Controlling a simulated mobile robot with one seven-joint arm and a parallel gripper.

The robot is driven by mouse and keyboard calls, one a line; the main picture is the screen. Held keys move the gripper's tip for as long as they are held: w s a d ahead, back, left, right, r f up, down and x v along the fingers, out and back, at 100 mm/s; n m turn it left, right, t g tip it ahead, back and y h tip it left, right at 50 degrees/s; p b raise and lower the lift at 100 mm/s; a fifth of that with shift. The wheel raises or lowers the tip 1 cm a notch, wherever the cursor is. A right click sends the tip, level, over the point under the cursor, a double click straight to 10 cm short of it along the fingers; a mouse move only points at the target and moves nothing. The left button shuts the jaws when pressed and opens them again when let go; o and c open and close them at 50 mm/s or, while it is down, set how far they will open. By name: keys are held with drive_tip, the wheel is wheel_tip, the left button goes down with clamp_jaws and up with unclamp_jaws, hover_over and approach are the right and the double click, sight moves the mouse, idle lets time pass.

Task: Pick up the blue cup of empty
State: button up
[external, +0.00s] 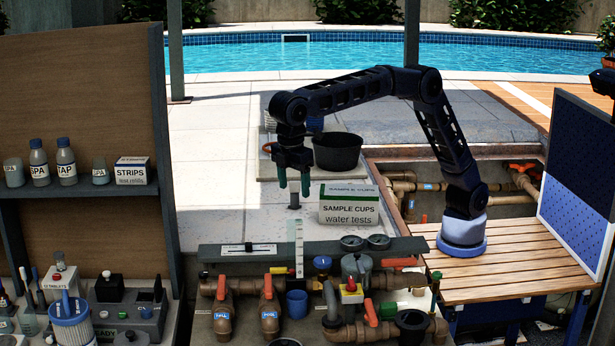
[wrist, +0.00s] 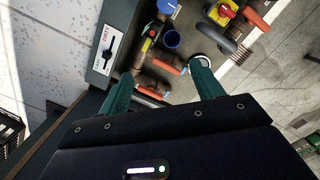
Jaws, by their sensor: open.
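The blue cup (external: 297,304) stands upright among the pipes, between the orange-handled valves and the grey valve body. In the wrist view the blue cup (wrist: 172,39) shows from above, and its inside looks dark blue and empty. My gripper (external: 293,192) points down with green fingers, above and behind the cup in the external view. In the wrist view my gripper (wrist: 160,80) has its two fingers spread apart with nothing between them. The cup lies beyond the fingertips, apart from them.
Orange-handled valves (external: 268,300) flank the cup on its left. A yellow and red valve (external: 351,289) stands on its right. A dark ledge (external: 225,252) with a slider label and a white upright gauge runs behind it. A sample cups box (external: 348,207) and black bucket (external: 337,152) stand on the paving.

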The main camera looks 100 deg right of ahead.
drive_tip(key=a+f, duration=0.2)
drive_tip(key=a, duration=0.2)
approach(297, 298)
drive_tip(key=shift+n, duration=0.3)
drive_tip(key=f, duration=0.2)
drive_tip(key=a+f, duration=0.1)
drive_tip(key=f, duration=0.2)
drive_tip(key=a+f, duration=0.1)
drive_tip(key=f, duration=0.2)
drive_tip(key=shift+s+f, duration=0.1)
drive_tip(key=shift+s, duration=0.05)
drive_tip(key=shift+c, duration=0.5)
drive_tip(key=c, duration=0.6)
